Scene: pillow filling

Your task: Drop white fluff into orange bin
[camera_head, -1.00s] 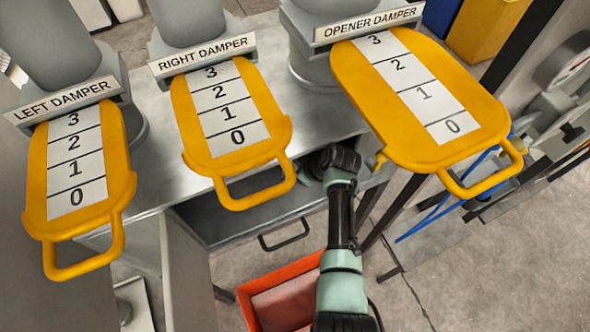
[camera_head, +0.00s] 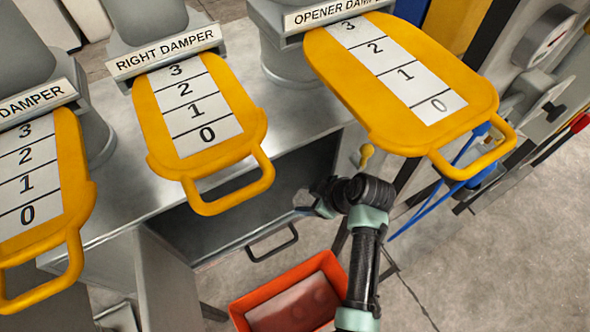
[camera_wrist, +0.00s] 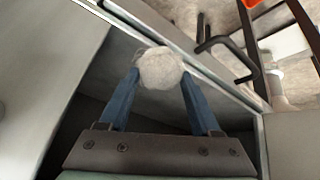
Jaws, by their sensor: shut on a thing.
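In the wrist view, a round clump of white fluff (camera_wrist: 160,68) sits between the two blue fingertips of my gripper (camera_wrist: 160,75). My gripper is shut on it. In the head view, my gripper end is near the drawer below the dampers, and the fluff cannot be made out there. The orange bin (camera_head: 243,316) stands on the floor below the drawer, in front of it. A small orange corner of the bin (camera_wrist: 250,3) shows at the top edge of the wrist view.
An open grey drawer (camera_head: 190,245) with a black handle (camera_head: 272,243) lies between my gripper and the bin. Yellow damper plates, right (camera_head: 200,110) and opener (camera_head: 405,80), jut out above. Blue cables hang at the right. The floor at the right is clear.

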